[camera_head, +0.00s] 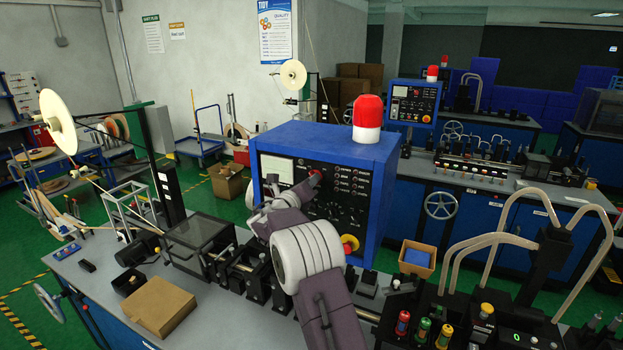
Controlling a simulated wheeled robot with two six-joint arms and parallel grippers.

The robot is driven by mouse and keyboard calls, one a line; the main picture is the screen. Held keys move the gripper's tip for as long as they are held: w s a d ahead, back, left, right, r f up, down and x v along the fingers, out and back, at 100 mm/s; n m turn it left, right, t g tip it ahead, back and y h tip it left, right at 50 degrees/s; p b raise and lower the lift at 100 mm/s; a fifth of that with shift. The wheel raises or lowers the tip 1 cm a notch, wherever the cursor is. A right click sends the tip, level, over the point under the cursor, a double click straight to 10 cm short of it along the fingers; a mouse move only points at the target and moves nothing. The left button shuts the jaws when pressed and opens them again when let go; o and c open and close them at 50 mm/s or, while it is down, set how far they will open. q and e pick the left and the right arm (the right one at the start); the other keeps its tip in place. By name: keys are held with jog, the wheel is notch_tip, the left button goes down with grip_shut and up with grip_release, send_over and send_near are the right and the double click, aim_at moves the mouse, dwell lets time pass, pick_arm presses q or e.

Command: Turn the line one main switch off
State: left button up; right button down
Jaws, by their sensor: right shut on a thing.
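A blue control box (375,190) stands on the near bench, with a dark front panel of small knobs and labels. A red switch handle (316,174), which looks like the line one main switch, shows at the upper part of that panel. My right gripper (308,185) reaches up from below and is shut on the red handle. The fingers and wrist hide much of the panel's lower left and part of the handle, so its exact angle cannot be told. My left gripper is not in view.
A red and white beacon (367,118) stands on the box. A yellow and red stop button (349,243) sits low on the panel beside my arm. A cardboard box (161,306) lies on the bench at left. Curved white tubes (497,240) rise at right.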

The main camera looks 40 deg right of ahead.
jog(key=shift+r+n, duration=0.45)
jog(key=shift+n, duration=0.05)
jog(key=shift+p, duration=0.35)
jog(key=c, duration=1.7)
grip_release()
jog(key=shift+f, duration=0.1)
jog(key=shift+o, duration=1)
jog(key=shift+f, duration=0.2)
jog(key=shift+a, duration=0.1)
jog(key=b+v, duration=0.5)
jog(key=v, duration=0.4)
